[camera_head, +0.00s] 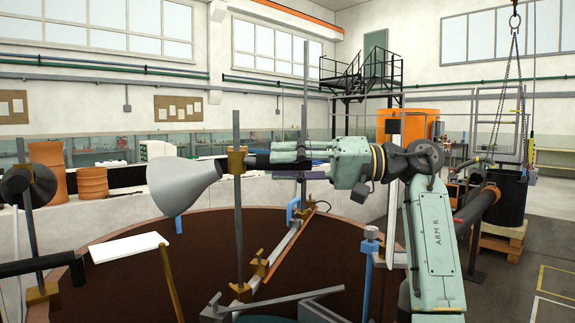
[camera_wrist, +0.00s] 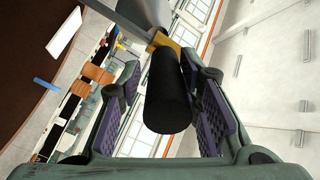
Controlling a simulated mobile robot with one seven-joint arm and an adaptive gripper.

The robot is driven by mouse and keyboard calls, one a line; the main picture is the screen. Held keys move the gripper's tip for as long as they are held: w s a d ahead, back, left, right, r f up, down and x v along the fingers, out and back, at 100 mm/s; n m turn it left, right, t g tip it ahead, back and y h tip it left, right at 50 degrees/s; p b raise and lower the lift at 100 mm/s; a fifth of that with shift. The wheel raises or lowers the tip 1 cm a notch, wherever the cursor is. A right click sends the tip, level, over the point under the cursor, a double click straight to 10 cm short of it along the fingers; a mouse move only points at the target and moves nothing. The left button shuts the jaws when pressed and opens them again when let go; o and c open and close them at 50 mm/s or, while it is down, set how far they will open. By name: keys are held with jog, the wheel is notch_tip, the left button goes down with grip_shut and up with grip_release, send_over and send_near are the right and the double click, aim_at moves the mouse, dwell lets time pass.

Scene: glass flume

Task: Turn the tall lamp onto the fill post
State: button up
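The tall lamp has a grey conical shade (camera_head: 184,185) that faces lower left. A brass clamp (camera_head: 237,160) holds it on an upright grey post (camera_head: 238,215). Its black handle (camera_head: 257,161) points right, towards my gripper (camera_head: 276,158). In the wrist view the handle (camera_wrist: 167,95) lies between my gripper's purple-padded fingers (camera_wrist: 163,80), with gaps visible on both sides. My gripper is open and has not closed on it. I cannot tell which post is the fill post.
A second lamp (camera_head: 28,185) with a black shade stands on a post at the left. A large brown round tank (camera_head: 335,228) lies below, with metal bars and clamps (camera_head: 258,268) across it. A thin upright rod (camera_head: 305,90) rises behind my gripper.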

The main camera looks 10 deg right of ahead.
jog(key=shift+s+r, duration=0.1)
jog(key=shift+r, duration=0.25)
jog(key=v, duration=1.2)
jog(key=shift+f, duration=0.35)
